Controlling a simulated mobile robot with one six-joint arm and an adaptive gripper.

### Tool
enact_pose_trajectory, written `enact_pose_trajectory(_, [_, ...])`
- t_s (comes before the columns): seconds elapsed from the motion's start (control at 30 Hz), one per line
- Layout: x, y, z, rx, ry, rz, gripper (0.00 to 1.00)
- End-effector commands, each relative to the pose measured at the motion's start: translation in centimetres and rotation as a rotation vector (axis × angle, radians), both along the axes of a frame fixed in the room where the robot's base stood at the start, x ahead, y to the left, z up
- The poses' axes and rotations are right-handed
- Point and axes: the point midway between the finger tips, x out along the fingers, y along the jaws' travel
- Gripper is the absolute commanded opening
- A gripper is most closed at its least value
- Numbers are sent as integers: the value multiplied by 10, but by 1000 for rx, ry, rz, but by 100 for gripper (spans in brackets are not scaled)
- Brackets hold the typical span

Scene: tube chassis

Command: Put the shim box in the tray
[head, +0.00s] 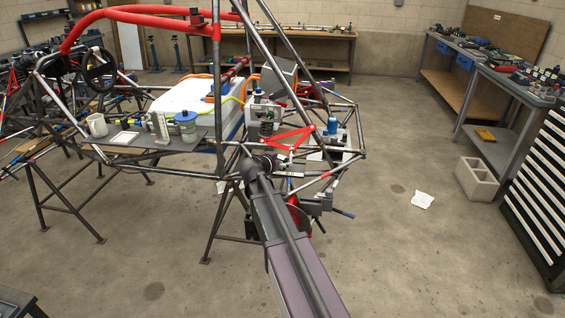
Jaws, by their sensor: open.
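I cannot pick out the shim box for certain. A small pale upright block (158,127) stands on a dark shelf board (203,148) at the chassis side. A flat pale square piece (124,138) lies left of it on the same board and may be the tray; I cannot tell. My arm reaches up from the bottom of the view. My gripper (270,162) shows small and dark at its far end, among the front tubes, right of the board and apart from the block. It is open; I see nothing held in it.
The tube chassis (217,85) stands on trestles, its bars crossing around my gripper. A white mug (97,125) and a blue-lidded jar (185,127) share the board.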

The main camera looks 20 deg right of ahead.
Motion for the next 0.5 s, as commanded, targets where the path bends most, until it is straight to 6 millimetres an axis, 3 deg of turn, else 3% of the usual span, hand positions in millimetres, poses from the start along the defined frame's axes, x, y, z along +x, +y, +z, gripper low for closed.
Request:
enact_pose_trajectory(0.17, [-1, 2, 5, 0, 0, 1, 88])
enact_pose_trajectory(0.5, [-25, 36, 23, -1, 0, 2, 88])
